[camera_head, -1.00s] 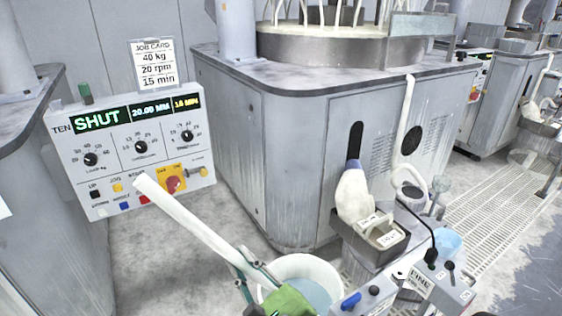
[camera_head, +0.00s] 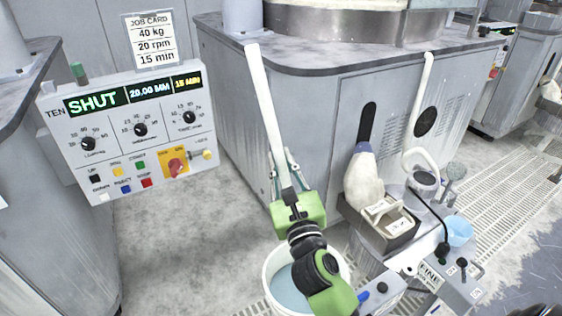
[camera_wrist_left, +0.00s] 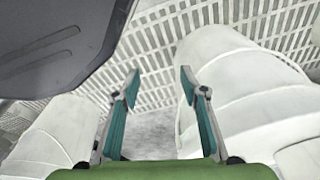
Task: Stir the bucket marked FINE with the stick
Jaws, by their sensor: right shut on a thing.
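My right gripper (camera_head: 287,178) is shut on the stick (camera_head: 265,110), a long pale paddle. The stick rises from the jaws, nearly upright with its top tilted left. Any part of it below the jaws is hidden by my gripper and wrist. A white bucket (camera_head: 271,271) with pale blue liquid (camera_head: 286,291) stands below, partly covered by my right arm. My left gripper (camera_wrist_left: 160,85) is open and empty in the left wrist view.
A control panel (camera_head: 130,130) stands at left, with a job card (camera_head: 152,38) above it. The grey machine cabinet (camera_head: 300,110) is behind the stick. A tray (camera_head: 388,232), a white bottle (camera_head: 362,180) and a blue cup (camera_head: 458,231) are at right. Floor at left is clear.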

